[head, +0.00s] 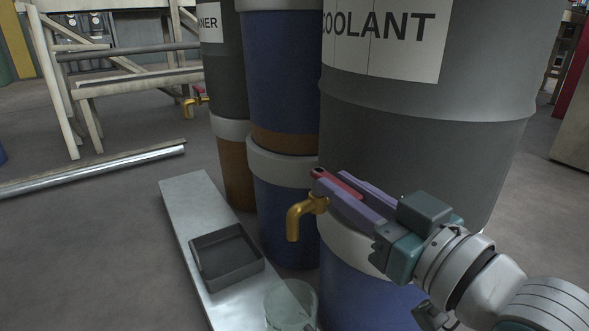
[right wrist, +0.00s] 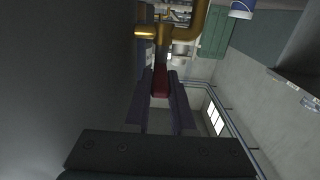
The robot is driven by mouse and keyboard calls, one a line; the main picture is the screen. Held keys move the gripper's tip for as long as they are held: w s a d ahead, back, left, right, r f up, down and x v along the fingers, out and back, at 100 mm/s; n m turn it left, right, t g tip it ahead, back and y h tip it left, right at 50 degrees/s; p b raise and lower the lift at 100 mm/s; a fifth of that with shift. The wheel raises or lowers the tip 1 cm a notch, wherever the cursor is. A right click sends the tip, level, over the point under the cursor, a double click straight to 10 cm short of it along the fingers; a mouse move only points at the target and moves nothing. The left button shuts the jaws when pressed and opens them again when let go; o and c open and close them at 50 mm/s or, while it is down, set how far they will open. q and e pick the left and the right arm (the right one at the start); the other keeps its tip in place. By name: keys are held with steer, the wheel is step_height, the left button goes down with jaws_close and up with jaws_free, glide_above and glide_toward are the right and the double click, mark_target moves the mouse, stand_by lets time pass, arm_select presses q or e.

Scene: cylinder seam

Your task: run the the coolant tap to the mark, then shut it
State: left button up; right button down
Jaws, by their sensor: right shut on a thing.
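The dark grey coolant drum (head: 420,140) with a white "COOLANT" label stands at the right in the head view. Its brass tap (head: 301,212) points its spout down; no stream shows below it. My right gripper (head: 330,181) is shut on the tap's red handle (head: 338,183), which also shows between the fingers in the right wrist view (right wrist: 161,84). A clear container (head: 290,304) stands below and slightly right of the spout, partly cut off by the lower edge. Its mark and level cannot be made out. My left gripper is not in view.
A dark square tray (head: 227,258) lies on a pale metal bench (head: 184,205) left of the drums. Blue and brown drums (head: 283,75) stand close behind the coolant drum. Another brass tap (head: 195,103) with a red handle shows farther back. Floor at the left is mostly clear.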

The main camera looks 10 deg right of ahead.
stand_by(0.6)
steer(key=shift+a+r+m+h+p, duration=0.1)
steer(key=shift+r+m+h+p, duration=0.1)
steer(key=shift+m+h+p, duration=0.3)
steer(key=shift+s+a+h+p, duration=0.1)
steer(key=shift+a+h+p, duration=0.05)
steer(key=shift+h+p, duration=0.3)
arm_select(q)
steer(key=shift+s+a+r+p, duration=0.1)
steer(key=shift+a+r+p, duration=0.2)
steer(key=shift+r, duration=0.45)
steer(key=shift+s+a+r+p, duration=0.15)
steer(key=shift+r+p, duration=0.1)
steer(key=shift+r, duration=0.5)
arm_select(e)
steer(key=shift+a+f+m+t+h, duration=0.1)
steer(key=shift+a+m+t+h, duration=0.1)
steer(key=shift+m+h, duration=0.3)
steer(key=shift+a+f+m+t+h, duration=0.1)
steer(key=shift+a+m+t+h, duration=0.15)
steer(key=shift+h, duration=0.3)
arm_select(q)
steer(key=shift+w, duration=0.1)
arm_select(e)
steer(key=shift+d, duration=0.15)
